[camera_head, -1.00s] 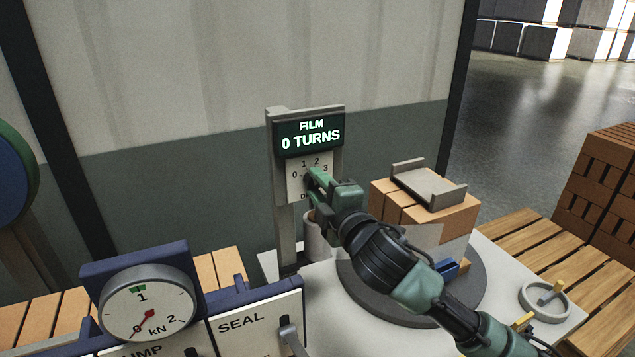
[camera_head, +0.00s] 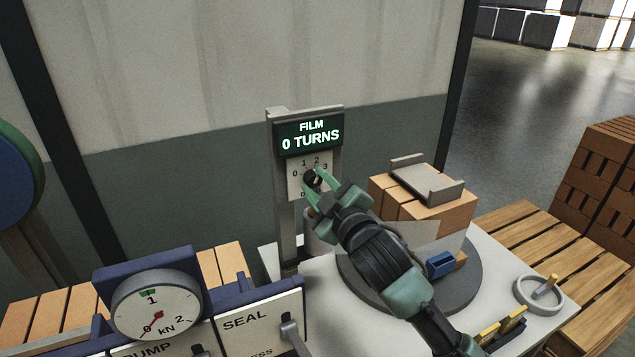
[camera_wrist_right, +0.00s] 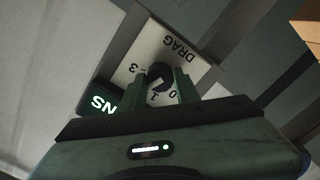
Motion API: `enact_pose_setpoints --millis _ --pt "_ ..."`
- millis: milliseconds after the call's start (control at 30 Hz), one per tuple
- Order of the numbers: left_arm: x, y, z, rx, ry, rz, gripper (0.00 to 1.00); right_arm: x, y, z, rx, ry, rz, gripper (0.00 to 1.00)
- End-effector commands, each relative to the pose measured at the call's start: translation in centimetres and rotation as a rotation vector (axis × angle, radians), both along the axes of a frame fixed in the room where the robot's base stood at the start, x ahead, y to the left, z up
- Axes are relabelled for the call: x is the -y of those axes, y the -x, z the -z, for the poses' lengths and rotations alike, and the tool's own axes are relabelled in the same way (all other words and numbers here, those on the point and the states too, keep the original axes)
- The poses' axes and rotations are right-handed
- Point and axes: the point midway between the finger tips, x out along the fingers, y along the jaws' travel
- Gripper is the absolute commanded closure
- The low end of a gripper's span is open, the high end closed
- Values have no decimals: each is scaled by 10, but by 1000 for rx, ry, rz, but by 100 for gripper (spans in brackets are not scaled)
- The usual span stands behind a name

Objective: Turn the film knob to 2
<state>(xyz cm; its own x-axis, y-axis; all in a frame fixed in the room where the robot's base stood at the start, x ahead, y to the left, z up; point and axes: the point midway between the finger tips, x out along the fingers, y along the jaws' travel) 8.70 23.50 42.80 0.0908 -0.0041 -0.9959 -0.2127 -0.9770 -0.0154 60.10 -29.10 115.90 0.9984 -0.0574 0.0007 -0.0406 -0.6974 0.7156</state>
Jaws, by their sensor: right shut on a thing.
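The film knob (camera_head: 311,180) is a small dark round knob on a pale dial plate (camera_head: 294,186) marked with numbers. The green-lit display (camera_head: 309,136) above it reads "FILM 0 TURNS". My right gripper (camera_head: 312,188) is at the dial, with its green fingers on either side of the knob and shut on it. The wrist view shows the knob (camera_wrist_right: 159,73) between the fingertips, with 3, 1 and 0 legible and the 2 hidden. The knob's pointer is too small to read surely. My left gripper is not in view.
A turntable (camera_head: 462,292) bearing strapped bricks (camera_head: 440,217) stands right of the post. A kN gauge (camera_head: 156,312) and a SEAL panel (camera_head: 258,322) with a lever are at the lower left. A small ring-shaped dish (camera_head: 524,296) lies at the right.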

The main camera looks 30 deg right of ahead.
Motion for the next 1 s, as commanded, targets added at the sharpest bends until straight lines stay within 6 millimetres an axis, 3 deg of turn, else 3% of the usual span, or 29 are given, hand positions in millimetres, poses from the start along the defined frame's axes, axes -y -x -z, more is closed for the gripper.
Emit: enact_pose_setpoints --millis 467,500,567,867,1000 --pt "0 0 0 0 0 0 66 0 0 4 -7 -13 -1 100" --pt "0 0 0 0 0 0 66 -1 0 4 -7 -13 -1 60" --pt "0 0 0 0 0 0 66 -1 0 3 -6 -13 -1 47" --pt "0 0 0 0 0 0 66 0 1 1 -2 -12 0 47" --pt "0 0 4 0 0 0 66 -1 12 3 -3 -12 -1 47"
